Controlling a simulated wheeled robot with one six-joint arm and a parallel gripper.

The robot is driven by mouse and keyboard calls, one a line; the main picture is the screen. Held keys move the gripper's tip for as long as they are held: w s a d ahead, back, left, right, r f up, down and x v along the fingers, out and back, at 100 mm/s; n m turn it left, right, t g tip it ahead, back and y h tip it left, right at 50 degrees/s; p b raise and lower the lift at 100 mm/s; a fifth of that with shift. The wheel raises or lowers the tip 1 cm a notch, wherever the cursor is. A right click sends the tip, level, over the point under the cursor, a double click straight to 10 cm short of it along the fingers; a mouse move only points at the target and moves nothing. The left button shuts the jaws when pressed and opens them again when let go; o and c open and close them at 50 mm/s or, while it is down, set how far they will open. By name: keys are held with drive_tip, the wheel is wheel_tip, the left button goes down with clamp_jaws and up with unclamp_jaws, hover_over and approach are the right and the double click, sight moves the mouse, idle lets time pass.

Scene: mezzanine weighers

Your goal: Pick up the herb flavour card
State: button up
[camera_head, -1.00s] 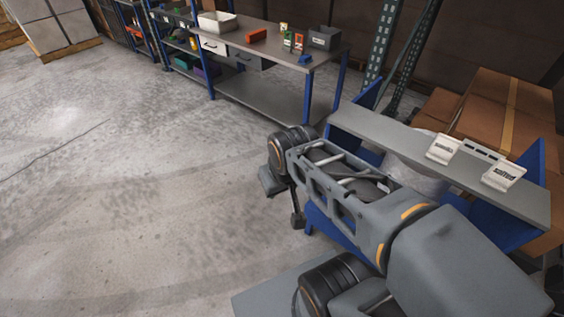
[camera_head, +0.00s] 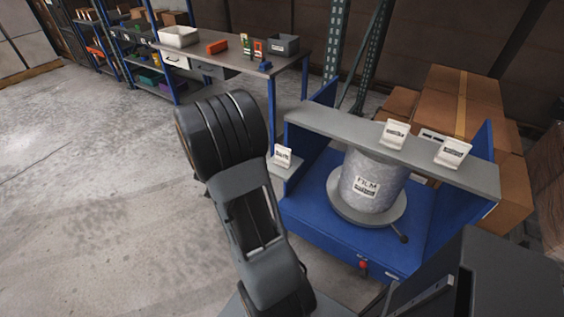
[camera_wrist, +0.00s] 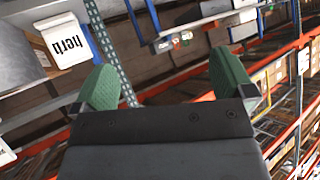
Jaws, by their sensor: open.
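The herb flavour card is a white card with black "herb" lettering (camera_wrist: 66,42), at the upper left of the wrist view. It lies outside my jaws, beyond the left finger. My gripper (camera_wrist: 167,82) is open, with two green fingers apart and nothing between them. In the head view, white cards stand on the grey shelf of the blue stand, one at the middle (camera_head: 394,134) and one at the right (camera_head: 453,153). A smaller one (camera_head: 283,155) sits at its left side. Their lettering is too small to tell which is herb. My gripper is not visible there.
A film roll (camera_head: 372,184) stands on the blue stand (camera_head: 325,222) under the grey shelf (camera_head: 340,130). Cardboard boxes (camera_head: 465,95) are behind. A workbench (camera_head: 228,64) with bins stands at the back. The floor (camera_head: 80,210) at left is clear.

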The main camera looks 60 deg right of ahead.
drive_tip(key=s+d+f+m+g+h, duration=0.4)
drive_tip(key=s+d+f+g, duration=0.25)
drive_tip(key=s+d, duration=0.25)
drive_tip(key=b, duration=0.1)
approach(282, 157)
drive_tip(key=x, duration=0.4)
drive_tip(key=shift+d+f, duration=0.2)
drive_tip(key=shift+f, duration=0.2)
drive_tip(key=shift+r+x, duration=0.1)
drive_tip(key=shift+x, duration=1.4)
drive_tip(key=shift+r+x, duration=0.15)
drive_tip(key=shift+x, duration=1.35)
drive_tip(key=shift+d, duration=0.1)
drive_tip(key=c, duration=0.8)
drive_tip(key=shift+r, duration=0.1)
